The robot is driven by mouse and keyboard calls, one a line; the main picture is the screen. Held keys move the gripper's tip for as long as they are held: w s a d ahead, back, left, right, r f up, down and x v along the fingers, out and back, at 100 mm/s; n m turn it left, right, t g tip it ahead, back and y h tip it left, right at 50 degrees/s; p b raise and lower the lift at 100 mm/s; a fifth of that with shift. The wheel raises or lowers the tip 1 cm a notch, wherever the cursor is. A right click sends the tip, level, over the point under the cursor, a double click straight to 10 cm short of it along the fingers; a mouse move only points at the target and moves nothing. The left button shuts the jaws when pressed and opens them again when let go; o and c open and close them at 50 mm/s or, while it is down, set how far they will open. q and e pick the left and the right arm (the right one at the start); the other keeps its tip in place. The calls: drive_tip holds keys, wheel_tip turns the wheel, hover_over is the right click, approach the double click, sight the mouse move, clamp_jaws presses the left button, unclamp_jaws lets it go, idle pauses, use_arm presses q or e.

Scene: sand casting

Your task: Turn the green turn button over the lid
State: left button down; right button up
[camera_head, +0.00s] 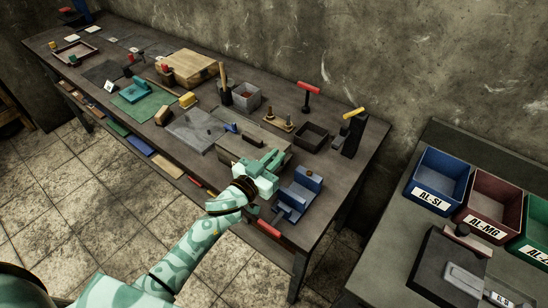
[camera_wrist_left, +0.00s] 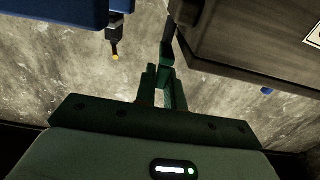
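My left gripper (camera_head: 270,158) reaches over the front right part of the workbench, just left of a blue fixture (camera_head: 301,187). In the left wrist view its two green fingers (camera_wrist_left: 164,75) have a narrow gap between them. A small dark green piece (camera_wrist_left: 166,52), perhaps the turn button, shows at the fingertips beside the edge of a grey-brown box (camera_wrist_left: 245,40). I cannot tell whether the fingers touch or pinch it. A flat grey-brown surface (camera_head: 237,138), perhaps the lid, lies behind the gripper in the head view. My right gripper is not in view.
A dark open tray (camera_head: 312,136) and a black stand with a yellow handle (camera_head: 353,115) are behind and right. A blue body (camera_wrist_left: 55,12) is close to the fingers in the wrist view. Labelled bins (camera_head: 440,180) stand on another table at right.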

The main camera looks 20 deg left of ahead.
use_arm(q)
drive_tip(key=shift+w+a+r+m+g+h+p, duration=0.1)
drive_tip(key=shift+a+m+g+h+p, duration=0.15)
drive_tip(key=shift+m+h, duration=0.25)
drive_tip(key=shift+w+a+m+g+h+p, duration=0.1)
drive_tip(key=shift+m+g+h+p, duration=0.25)
drive_tip(key=shift+h, duration=0.25)
drive_tip(key=shift+w+a+m+g+h, duration=0.1)
drive_tip(key=shift+a+m+g+h, duration=0.15)
drive_tip(key=shift+m+g+h, duration=0.65)
drive_tip(key=shift+w+a+m+h, duration=0.15)
drive_tip(key=shift+m+h, duration=0.2)
drive_tip(key=shift+h, duration=0.35)
drive_tip(key=shift+w+a+f+m+g+h+b, duration=0.15)
drive_tip(key=shift+f+m+g+h+b, duration=0.1)
drive_tip(key=shift+m+g+h+b, duration=0.6)
drive_tip(key=m+g+h+b, duration=0.1)
drive_tip(key=g+h+b, duration=0.1)
drive_tip(key=shift+w+a+m+g+b, duration=0.15)
drive_tip(key=shift+w+m+g+b, duration=0.05)
drive_tip(key=shift+m+g+b, duration=0.15)
drive_tip(key=shift+w+r+m+g+h+b, duration=0.1)
drive_tip(key=shift+w+m+g+h+b, duration=0.05)
drive_tip(key=shift+m+g+h+b, duration=0.65)
drive_tip(key=shift+y, duration=0.25)
